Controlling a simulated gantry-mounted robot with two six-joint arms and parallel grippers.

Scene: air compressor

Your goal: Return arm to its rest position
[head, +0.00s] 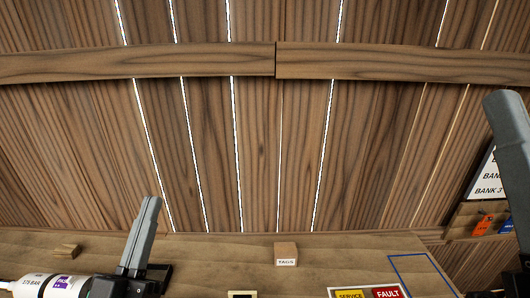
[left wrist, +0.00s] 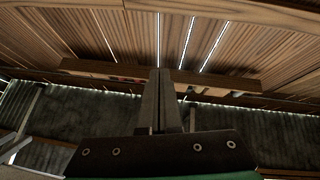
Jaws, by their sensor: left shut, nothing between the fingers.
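My left gripper (head: 152,203) stands upright at the lower left of the head view, its grey fingers together and empty. In the left wrist view the same gripper (left wrist: 162,72) points up the picture, its two fingers closed side by side with nothing between them. It is in front of the wooden plank wall and touches nothing that I can see. A grey finger-like part of my right gripper (head: 503,95) comes in at the right edge of the head view. Whether its jaws are open or shut does not show.
A wooden bench (head: 215,250) runs along the bottom. On it are a small block marked TAGS (head: 286,254), a wooden piece (head: 66,250), a white labelled cylinder (head: 35,286) and SERVICE and FAULT tags (head: 368,293). A sign (head: 487,178) and coloured tags (head: 482,225) are at right.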

